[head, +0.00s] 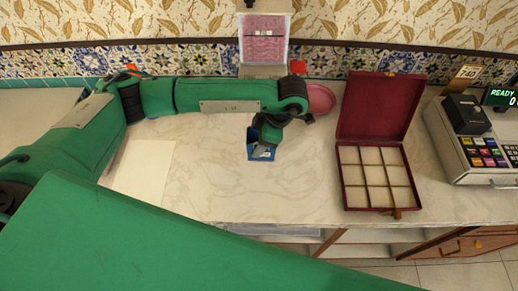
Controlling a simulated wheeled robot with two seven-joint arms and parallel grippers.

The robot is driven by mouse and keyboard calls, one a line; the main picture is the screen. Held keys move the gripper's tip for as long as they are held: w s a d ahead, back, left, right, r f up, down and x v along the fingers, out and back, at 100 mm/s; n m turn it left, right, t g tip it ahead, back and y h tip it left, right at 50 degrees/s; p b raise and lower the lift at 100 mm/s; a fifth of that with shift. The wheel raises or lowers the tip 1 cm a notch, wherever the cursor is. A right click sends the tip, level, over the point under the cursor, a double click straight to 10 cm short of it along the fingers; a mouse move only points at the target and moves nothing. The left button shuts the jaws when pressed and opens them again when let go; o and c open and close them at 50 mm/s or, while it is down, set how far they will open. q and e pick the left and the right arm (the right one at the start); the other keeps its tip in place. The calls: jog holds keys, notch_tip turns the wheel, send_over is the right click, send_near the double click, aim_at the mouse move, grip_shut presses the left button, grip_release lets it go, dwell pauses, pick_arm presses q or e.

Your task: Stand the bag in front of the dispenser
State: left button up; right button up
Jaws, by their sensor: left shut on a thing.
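A small blue bag (261,152) with a pale label is at the middle of the counter. My left gripper (266,140) reaches down from above and is shut on its top. The gripper and wrist hide part of the bag, and I cannot tell whether its base touches the counter. What looks like the dispenser (263,42), a pale-framed box with a pink patterned front, stands at the back by the tiled wall, behind my left arm. Its lower part is partly hidden. My right gripper is not in view.
An open red box (376,107) with a divided cream tray stands right of the bag. A pink bowl (321,99) is behind the wrist. A cash register (473,140) is at far right. A pale sheet (143,172) lies left; marble around the bag is clear.

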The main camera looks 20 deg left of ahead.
pick_arm(q)
jog(key=shift+f, duration=0.85)
notch_tip(320, 180, down, 4)
jog(key=shift+r+p, duration=0.1)
jog(key=shift+p, duration=0.65)
jog(key=shift+f, duration=0.35)
jog(key=shift+f, duration=0.1)
jog(key=shift+f+b, duration=0.15)
jog(key=shift+b, duration=0.15)
jog(key=o, duration=0.9)
jog(key=shift+o, duration=0.2)
